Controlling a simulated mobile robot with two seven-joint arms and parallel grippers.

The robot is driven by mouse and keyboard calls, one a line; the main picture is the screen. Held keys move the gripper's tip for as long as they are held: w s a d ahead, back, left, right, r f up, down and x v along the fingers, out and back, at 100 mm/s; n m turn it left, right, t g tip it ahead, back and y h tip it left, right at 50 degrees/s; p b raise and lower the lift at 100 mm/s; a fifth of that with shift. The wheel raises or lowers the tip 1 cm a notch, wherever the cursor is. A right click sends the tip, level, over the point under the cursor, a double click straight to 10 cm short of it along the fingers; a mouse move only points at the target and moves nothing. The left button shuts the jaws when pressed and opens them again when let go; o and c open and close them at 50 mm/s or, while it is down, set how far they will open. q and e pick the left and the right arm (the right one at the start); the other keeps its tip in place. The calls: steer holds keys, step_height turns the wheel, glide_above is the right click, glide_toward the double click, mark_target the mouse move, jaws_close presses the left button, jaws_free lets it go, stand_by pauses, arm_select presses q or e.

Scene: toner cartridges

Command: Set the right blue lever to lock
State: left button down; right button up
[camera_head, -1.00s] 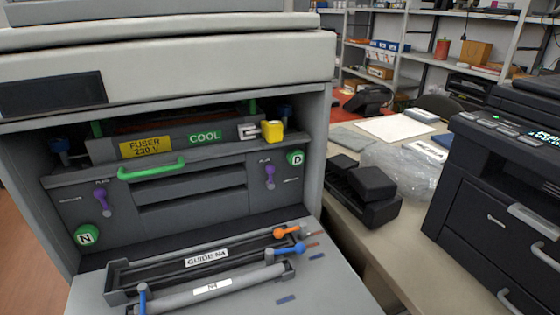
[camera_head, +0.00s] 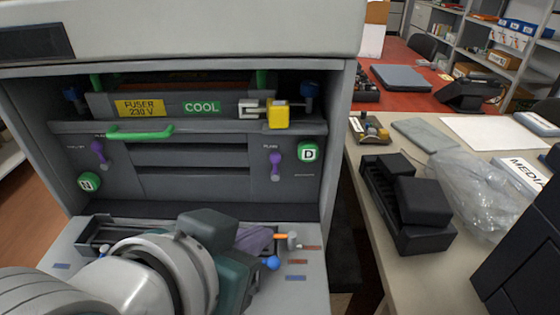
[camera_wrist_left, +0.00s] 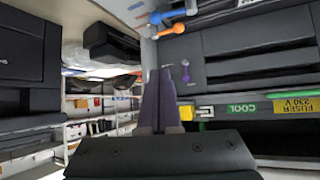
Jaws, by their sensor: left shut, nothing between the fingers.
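A blue-knobbed lever (camera_head: 271,263) shows at the right end of the roller on the open lower flap. It lies beside my left gripper. An orange lever (camera_head: 285,237) is just behind it. Both show at the top of the left wrist view, the blue one (camera_wrist_left: 172,14) and the orange one (camera_wrist_left: 168,31). The fingers (camera_wrist_left: 159,74) look apart from the levers. My arm hides most of the roller and guide.
The fuser has a yellow connector (camera_head: 278,115) and a green handle (camera_head: 140,132). Purple levers sit below, one at the right (camera_head: 275,165). Red and blue marks (camera_head: 297,270) lie on the flap. A black box (camera_head: 410,205) stands on the side table.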

mark_target(273, 259)
arm_select(q)
steer(key=b+x, duration=0.3)
steer(key=x, duration=0.7)
steer(key=shift+d+f, duration=0.1)
steer(key=shift+f, duration=0.1)
steer(key=shift+s+a+f+p, duration=0.2)
steer(key=shift+s+a+f, duration=0.1)
steer(key=shift+s, duration=0.25)
steer(key=shift+s+a+f+p, duration=0.15)
steer(key=shift+s+a+f, duration=0.1)
steer(key=shift+s, duration=0.35)
steer(key=shift+s+a+f, duration=0.15)
steer(key=shift+s+f, duration=0.15)
steer(key=shift+s, duration=0.15)
